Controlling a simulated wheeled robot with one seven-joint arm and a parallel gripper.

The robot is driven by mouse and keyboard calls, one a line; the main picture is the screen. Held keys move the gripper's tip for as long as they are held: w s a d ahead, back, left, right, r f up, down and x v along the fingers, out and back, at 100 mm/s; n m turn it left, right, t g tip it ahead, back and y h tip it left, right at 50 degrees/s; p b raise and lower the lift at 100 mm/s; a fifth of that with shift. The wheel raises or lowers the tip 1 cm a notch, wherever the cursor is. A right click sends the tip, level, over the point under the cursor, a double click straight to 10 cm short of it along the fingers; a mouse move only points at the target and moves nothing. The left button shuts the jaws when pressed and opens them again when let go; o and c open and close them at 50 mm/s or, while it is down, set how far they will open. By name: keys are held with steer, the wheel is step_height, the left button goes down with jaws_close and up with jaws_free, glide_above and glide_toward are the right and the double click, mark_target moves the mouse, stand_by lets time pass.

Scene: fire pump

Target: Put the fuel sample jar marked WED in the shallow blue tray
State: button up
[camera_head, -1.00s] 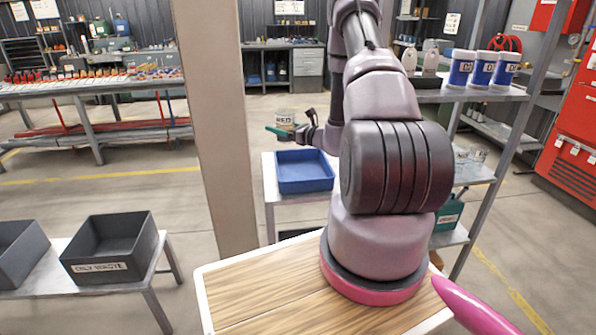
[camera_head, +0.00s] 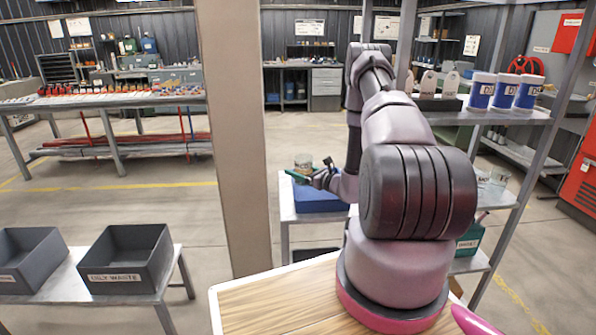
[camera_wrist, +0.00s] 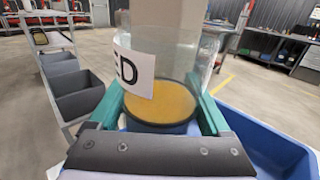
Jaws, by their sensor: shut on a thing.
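My gripper (camera_wrist: 160,125) is shut on a clear glass jar (camera_wrist: 155,75) with amber fuel in its bottom. The jar's white label shows "ED" in the wrist view; its left part is out of sight. In the head view the jar (camera_head: 303,167) is upright between the green fingers of my gripper (camera_head: 304,178), at the far left part of the shallow blue tray (camera_head: 322,203). The tray also shows at the right of the wrist view (camera_wrist: 265,138). The frames do not clearly show whether the jar touches the tray floor.
The tray stands on a grey stand beside a beige post (camera_head: 232,130). Dark bins (camera_head: 128,262), one marked OILY WASTE, sit on a bench at left. White-and-blue containers (camera_head: 505,92) and more glass jars (camera_head: 492,180) stand on the right shelving.

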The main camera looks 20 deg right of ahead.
steer(key=shift+f, duration=0.15)
steer(key=shift+f, duration=0.4)
steer(key=o, duration=1.5)
steer(key=shift+o, duration=0.2)
steer(key=shift+r, duration=0.1)
